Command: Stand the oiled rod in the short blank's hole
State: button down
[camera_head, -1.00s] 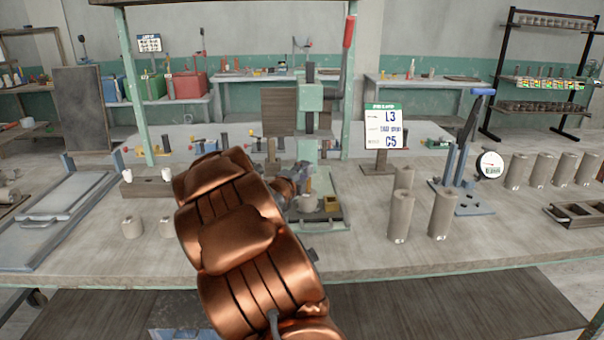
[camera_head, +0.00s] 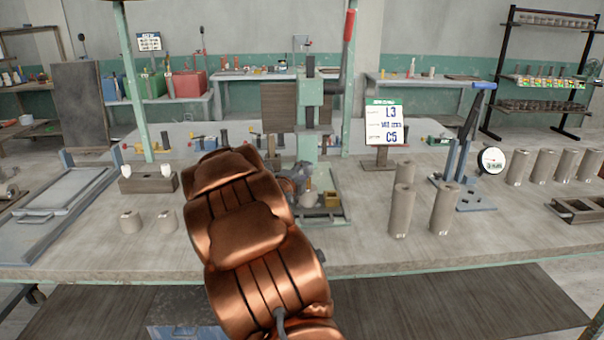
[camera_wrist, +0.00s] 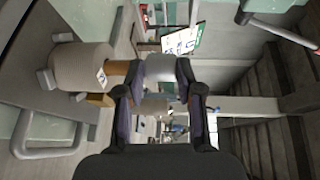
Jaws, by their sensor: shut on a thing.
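My gripper (camera_wrist: 160,92) is shut on a rod (camera_wrist: 160,68), whose held part looks pale grey; a brown length (camera_wrist: 118,72) shows between the fingers and a grey, labelled cylindrical blank (camera_wrist: 82,66). The brown length appears to meet the blank's top end. I cannot tell whether it is inside the hole or how deep. In the head view, my gripper (camera_head: 294,178) is small and partly hidden behind my copper-coloured arm. The short blank (camera_head: 309,199) stands below it at the green press, beside a brass-coloured block (camera_head: 331,200).
The green press (camera_head: 311,105) with its red-gripped lever rises behind. Two tall grey blanks (camera_head: 402,211) stand to the right, near a sign (camera_head: 384,124) and a blue-handled stand (camera_head: 462,165). Two small pale pieces (camera_head: 130,222) stand left. The front bench between is clear.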

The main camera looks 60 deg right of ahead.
jog(key=shift+f, duration=0.1)
jog(key=c, duration=0.7)
grip_release()
jog(key=shift+v, duration=6)
